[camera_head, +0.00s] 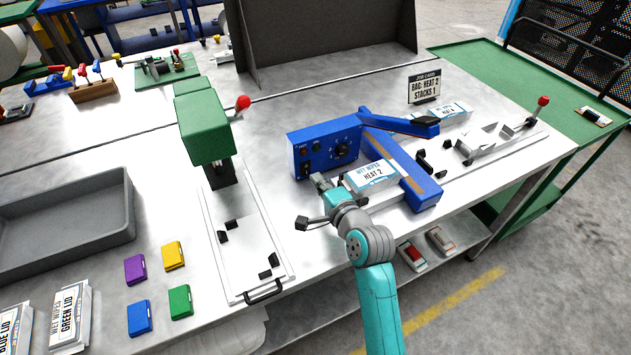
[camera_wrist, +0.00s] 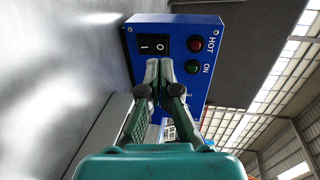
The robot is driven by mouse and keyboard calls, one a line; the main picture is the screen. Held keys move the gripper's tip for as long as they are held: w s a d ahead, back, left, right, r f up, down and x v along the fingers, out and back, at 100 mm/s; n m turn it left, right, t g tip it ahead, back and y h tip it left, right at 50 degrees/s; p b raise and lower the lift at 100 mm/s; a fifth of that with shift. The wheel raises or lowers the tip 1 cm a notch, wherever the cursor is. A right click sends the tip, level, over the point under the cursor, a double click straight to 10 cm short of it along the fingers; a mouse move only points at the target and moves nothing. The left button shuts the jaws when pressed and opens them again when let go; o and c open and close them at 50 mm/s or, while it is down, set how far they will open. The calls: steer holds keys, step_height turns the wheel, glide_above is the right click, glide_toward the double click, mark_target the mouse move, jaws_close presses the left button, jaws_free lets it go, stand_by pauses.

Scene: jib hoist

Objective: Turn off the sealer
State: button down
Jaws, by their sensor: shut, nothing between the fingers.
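The blue sealer (camera_head: 325,146) stands on the bench, with a dial and small lamps on its front panel. Its long blue sealing arm (camera_head: 395,122) is raised above the blue base (camera_head: 425,191). In the wrist view, the panel carries a black rocker switch (camera_wrist: 155,45) marked I and O, a dark red HOT lamp (camera_wrist: 196,44) and a dark green ON lamp (camera_wrist: 193,67). I cannot tell which side of the rocker is pressed. My gripper (camera_wrist: 159,66) is shut and empty, its tips close to the switch; contact is unclear. It also shows in the head view (camera_head: 319,182).
A wet wipes pack marked HEAT 2 (camera_head: 372,176) lies beside my wrist, on the sealer. A job card (camera_head: 424,88) stands behind. A green press (camera_head: 204,125) with a red-knobbed lever is to the left. Coloured lids (camera_head: 174,256) and a grey tray (camera_head: 60,245) lie farther left.

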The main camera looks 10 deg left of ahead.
steer(key=r+v, duration=0.2)
steer(key=v, duration=0.6)
steer(key=shift+d, duration=0.15)
steer(key=shift+s+r, duration=0.1)
